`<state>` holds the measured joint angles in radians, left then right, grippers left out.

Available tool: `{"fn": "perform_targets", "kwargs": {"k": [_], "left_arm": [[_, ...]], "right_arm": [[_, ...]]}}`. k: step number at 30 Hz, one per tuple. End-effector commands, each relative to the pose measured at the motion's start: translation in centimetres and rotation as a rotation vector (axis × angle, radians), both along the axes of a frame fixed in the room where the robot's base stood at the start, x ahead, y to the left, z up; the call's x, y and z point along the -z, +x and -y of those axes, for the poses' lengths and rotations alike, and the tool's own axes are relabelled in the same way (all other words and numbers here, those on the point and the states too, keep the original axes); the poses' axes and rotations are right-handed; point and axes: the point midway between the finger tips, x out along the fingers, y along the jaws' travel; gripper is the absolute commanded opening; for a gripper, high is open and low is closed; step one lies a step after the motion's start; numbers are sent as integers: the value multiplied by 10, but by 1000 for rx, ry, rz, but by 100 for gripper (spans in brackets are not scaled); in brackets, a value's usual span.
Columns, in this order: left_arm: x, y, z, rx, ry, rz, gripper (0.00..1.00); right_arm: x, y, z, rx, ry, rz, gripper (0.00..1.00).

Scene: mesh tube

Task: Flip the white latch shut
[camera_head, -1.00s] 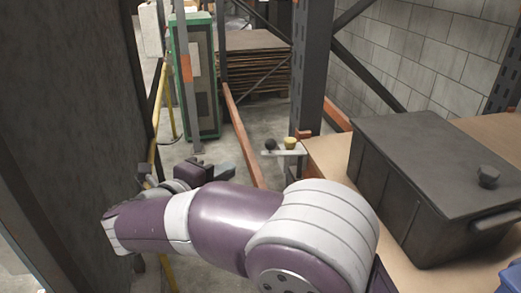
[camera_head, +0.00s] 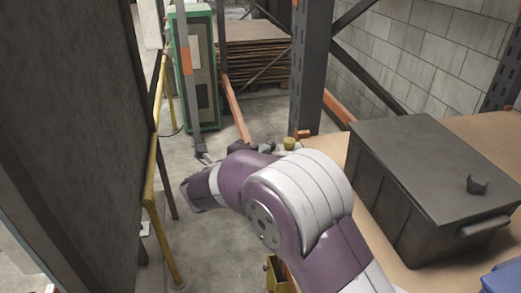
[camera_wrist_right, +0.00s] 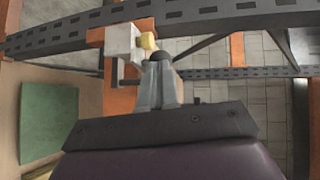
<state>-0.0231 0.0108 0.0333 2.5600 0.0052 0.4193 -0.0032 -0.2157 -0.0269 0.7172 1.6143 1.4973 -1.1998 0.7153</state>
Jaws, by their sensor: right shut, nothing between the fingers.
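The white latch (camera_wrist_right: 122,42) shows in the right wrist view on an orange beam, with a yellow knob (camera_wrist_right: 148,41) and a black ball-shaped knob (camera_wrist_right: 160,56) beside it. My right gripper (camera_wrist_right: 159,72) is shut, with its grey fingertips right at the black knob. I cannot tell whether they touch it. In the head view the yellow knob (camera_head: 290,143) shows beyond my right arm. My right gripper (camera_head: 243,147) is partly hidden there by the arm, which also covers most of the latch. My left gripper is not in view.
A black lidded case (camera_head: 425,180) stands on the tan tabletop (camera_head: 490,140) at the right. A dark rack upright (camera_head: 310,70) rises behind the latch. A dark panel (camera_head: 75,130) and a yellow rail (camera_head: 152,180) stand at the left.

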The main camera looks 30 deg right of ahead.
Motion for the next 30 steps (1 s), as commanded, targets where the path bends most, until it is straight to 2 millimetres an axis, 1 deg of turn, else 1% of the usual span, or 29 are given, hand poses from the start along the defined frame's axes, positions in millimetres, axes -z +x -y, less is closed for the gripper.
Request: {"fn": "perform_targets", "kwargs": {"k": [8,14,20,30], "left_arm": [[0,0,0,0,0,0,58],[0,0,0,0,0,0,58],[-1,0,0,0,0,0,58],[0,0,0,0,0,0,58]], "right_arm": [[0,1,0,3,0,0,0],[0,6,0,50,0,2,0],[1,20,2,175,0,0,0],[2,50,16,493,1,1,0]]}}
